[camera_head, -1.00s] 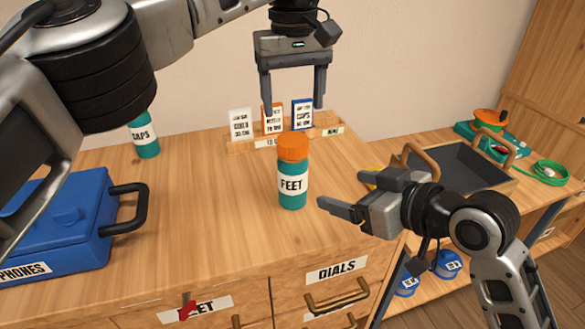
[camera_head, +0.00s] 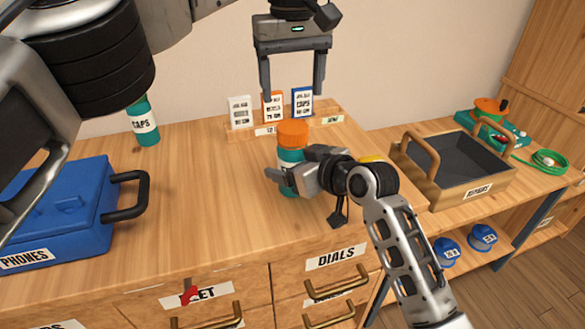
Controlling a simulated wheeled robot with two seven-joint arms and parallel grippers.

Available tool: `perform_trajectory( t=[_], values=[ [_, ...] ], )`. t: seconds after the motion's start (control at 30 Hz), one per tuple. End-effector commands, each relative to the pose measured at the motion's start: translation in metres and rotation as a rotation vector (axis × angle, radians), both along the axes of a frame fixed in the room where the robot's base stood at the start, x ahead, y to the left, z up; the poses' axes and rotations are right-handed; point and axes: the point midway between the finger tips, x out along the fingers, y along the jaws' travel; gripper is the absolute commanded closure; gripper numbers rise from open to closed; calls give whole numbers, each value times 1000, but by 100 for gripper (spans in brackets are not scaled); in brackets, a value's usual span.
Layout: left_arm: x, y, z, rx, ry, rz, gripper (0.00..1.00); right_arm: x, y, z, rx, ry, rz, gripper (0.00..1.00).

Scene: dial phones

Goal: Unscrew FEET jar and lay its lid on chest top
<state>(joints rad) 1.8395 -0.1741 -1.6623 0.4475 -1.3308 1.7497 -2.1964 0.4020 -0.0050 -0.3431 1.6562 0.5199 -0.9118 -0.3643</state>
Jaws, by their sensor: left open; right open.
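The FEET jar (camera_head: 289,157) is teal with an orange lid (camera_head: 292,133) on it. It stands upright on the wooden chest top (camera_head: 205,190). My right gripper (camera_head: 280,180) is open at the jar's lower body, coming from the right and hiding most of the label; I cannot tell whether its fingers touch the jar. My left gripper (camera_head: 292,94) is open and empty, fingers pointing down, above and behind the jar, in front of the card rack.
A card rack (camera_head: 240,134) with three cards stands behind the jar. A blue PHONES case (camera_head: 60,215) is at left, the CAPS jar (camera_head: 144,122) at back left. A REPAIRS tray (camera_head: 436,192) is at right. The chest top left of the jar is clear.

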Motion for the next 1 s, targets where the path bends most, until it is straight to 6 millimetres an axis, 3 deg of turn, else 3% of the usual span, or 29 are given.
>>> perform_trajectory(
  t=[0.37, 0.63, 0.77, 1.0],
  values=[
    [0, 0, 0, 0, 0, 0, 31, 4, 3, -1, 0, -1, 0, 22],
    [0, 0, 0, 0, 0, 0, 31, 4, 3, -2, 1, -1, 0, 97],
    [0, 0, 0, 0, 0, 55, 31, 3, 3, -2, 0, 0, 0, 100],
    [0, 0, 0, -1, 1, 440, 31, 3, 3, -2, 0, 0, 0, 100]
  ],
)
